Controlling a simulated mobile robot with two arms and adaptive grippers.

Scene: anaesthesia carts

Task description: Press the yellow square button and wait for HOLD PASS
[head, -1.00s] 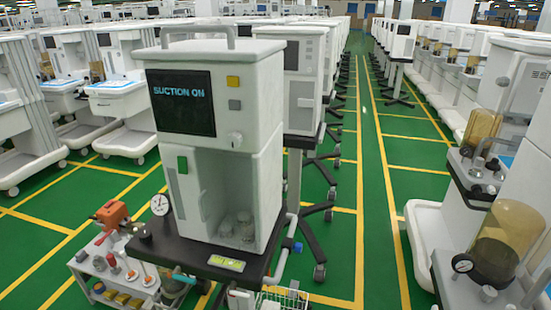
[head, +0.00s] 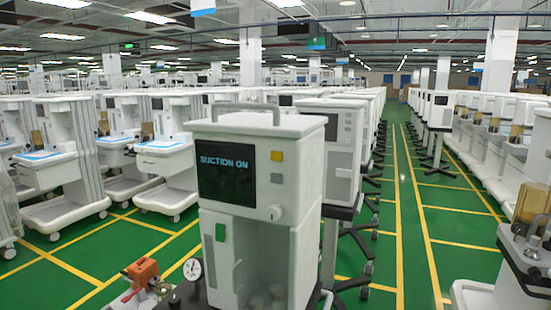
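The white suction cart (head: 265,180) stands upright in the middle of the head view. Its dark screen (head: 225,172) reads "SUCTION ON" in blue letters. The yellow square button (head: 277,156) is on the front panel right of the screen, near its top edge. A grey square button (head: 277,178) sits below it, and a round pale knob (head: 273,213) is lower still. Neither of my grippers shows in the head view.
A round gauge (head: 192,270) and an orange device (head: 142,272) are at the lower left. More white carts (head: 175,160) stand in rows behind and to the left. A green aisle (head: 416,240) with yellow lines runs clear on the right.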

